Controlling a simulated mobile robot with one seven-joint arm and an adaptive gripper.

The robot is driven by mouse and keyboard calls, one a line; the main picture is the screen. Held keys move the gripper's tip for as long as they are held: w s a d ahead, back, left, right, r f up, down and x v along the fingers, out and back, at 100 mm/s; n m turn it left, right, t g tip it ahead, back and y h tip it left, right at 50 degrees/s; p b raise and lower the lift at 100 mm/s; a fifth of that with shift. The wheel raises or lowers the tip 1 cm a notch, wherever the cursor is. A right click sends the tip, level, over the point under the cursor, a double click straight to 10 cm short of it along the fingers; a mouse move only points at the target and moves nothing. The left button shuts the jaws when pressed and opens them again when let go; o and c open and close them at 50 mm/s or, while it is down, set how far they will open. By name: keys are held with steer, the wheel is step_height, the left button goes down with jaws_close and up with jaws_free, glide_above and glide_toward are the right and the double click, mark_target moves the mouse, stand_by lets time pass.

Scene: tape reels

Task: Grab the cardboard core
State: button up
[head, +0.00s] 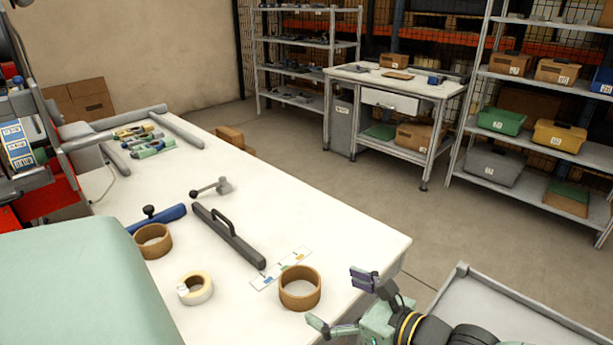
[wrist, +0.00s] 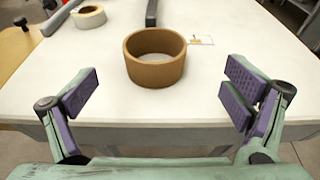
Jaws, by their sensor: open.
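A brown cardboard core (head: 300,301), an open ring, stands on the white table near its front right edge. In the wrist view the core (wrist: 155,72) is ahead of my gripper, centred between the fingers but beyond them. A second, similar brown ring (head: 153,252) stands farther left on the table, beside a blue tool. My gripper (head: 342,303) is just right of the near core, at the table edge. In the wrist view my gripper (wrist: 160,92) is wide open with purple pads, empty and apart from the core.
A cream tape roll (head: 195,291) lies left of the near core. A marked white strip (head: 281,268) and a dark bar with a handle (head: 229,236) lie behind it. A grey lever piece (head: 211,188) is farther back. The table's right side (head: 345,235) is clear.

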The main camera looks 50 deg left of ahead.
mark_target(287, 276)
steer(key=x, duration=0.2)
steer(key=shift+s+a+f+b, duration=0.1)
steer(key=shift+s+a+b, duration=0.1)
steer(key=shift+a+b, duration=0.15)
steer(key=shift+a+f, duration=0.15)
steer(key=shift+a, duration=0.45)
steer(key=shift+s+p+x, duration=0.15)
steer(key=shift+p+x, duration=0.3)
steer(key=shift+x, duration=0.65)
steer(key=shift+s+p+x, duration=0.1)
steer(key=shift+p+x, duration=0.3)
steer(key=shift+x, duration=0.75)
steer(key=shift+a+f, duration=0.25)
steer(key=shift+a, duration=0.05)
steer(key=shift+c, duration=0.4)
steer(key=c, duration=1.2)
steer(key=shift+o, duration=0.2)
